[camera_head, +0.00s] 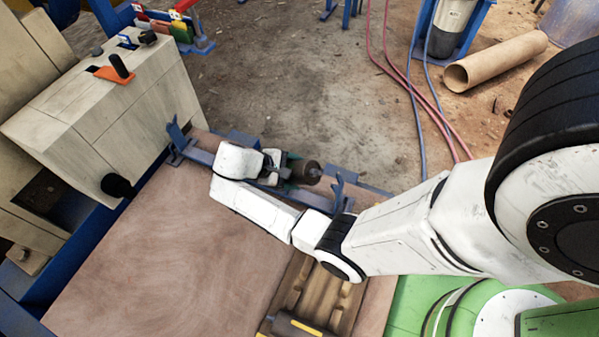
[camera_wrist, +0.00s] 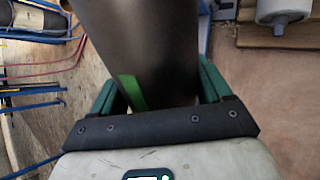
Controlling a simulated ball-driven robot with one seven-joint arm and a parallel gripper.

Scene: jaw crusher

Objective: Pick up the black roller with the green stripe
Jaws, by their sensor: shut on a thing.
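The black roller with the green stripe (camera_wrist: 145,40) fills the upper middle of the wrist view. Its green stripe (camera_wrist: 132,92) shows near the jaws. My gripper (camera_wrist: 160,88) has one green finger on each side of the roller and is shut on it. In the head view the roller's dark end (camera_head: 308,172) sticks out to the right of my gripper (camera_head: 284,166), over or beside a blue rack (camera_head: 338,192). Whether the roller touches the rack cannot be told. My wrist hides much of the roller.
A wooden tray (camera_head: 345,310) with a dark yellow-striped roller (camera_head: 298,328) lies at the bottom. A brown tabletop (camera_head: 170,250) is bare on the left. A beige control box (camera_head: 120,110) with levers stands at the upper left. A brown tube (camera_head: 495,62) and hoses (camera_head: 408,85) lie on the floor.

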